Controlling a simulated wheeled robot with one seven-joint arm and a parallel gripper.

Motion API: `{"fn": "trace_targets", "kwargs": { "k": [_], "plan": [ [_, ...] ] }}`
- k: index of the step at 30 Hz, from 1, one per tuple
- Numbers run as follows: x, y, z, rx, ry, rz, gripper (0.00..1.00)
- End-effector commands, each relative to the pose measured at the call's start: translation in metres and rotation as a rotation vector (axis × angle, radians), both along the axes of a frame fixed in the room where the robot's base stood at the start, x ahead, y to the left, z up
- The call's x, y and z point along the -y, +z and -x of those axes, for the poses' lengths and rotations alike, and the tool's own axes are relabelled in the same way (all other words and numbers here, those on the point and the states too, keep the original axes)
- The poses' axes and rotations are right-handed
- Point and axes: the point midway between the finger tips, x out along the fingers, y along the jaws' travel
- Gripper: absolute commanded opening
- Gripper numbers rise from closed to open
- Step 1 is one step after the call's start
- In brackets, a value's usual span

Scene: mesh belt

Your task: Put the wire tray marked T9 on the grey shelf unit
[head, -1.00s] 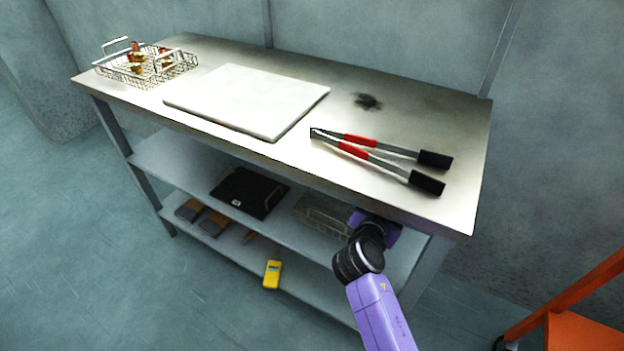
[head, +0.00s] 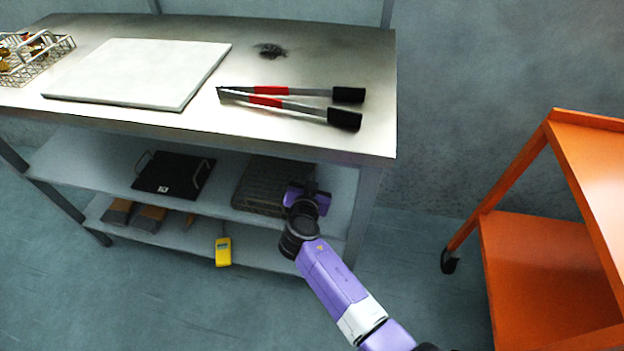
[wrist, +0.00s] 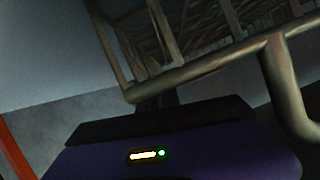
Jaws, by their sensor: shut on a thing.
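A wire tray (head: 258,188) is at the right end of the bench's middle shelf, under the steel top. I cannot read any mark on it. My gripper (head: 308,196) is at the tray's right end. In the wrist view, the tray's wire rim and bars (wrist: 190,78) fill the upper part, right at my gripper's dark jaws (wrist: 155,102). My gripper is shut on the tray's near edge. I cannot tell if the tray rests on the shelf or is slightly lifted. No separate grey shelf unit is in view.
The steel bench (head: 350,140) carries a white board (head: 140,72), red-and-black tongs (head: 290,100) and another wire basket (head: 35,58). Below are a black tray (head: 174,175) and a yellow device (head: 223,251). An orange cart (head: 545,255) stands right; floor between is clear.

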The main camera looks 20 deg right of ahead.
Motion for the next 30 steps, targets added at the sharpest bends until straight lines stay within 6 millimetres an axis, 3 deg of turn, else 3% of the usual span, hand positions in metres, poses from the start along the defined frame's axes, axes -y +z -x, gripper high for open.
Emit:
{"fn": "trace_targets", "kwargs": {
  "k": [8,9,12,24,30],
  "plan": [
    [0.0,-0.001,-0.001,0.003,0.0,-0.001,0.0],
    [0.0,-0.002,0.0,0.0,0.0,-0.001,0.11],
    [0.0,-0.001,0.0,0.0,0.0,0.0,0.29],
    [0.0,0.003,0.0,0.0,0.0,0.0,0.29],
    [-0.016,0.012,0.024,0.0,0.003,-0.001,0.29]
  ]
}}
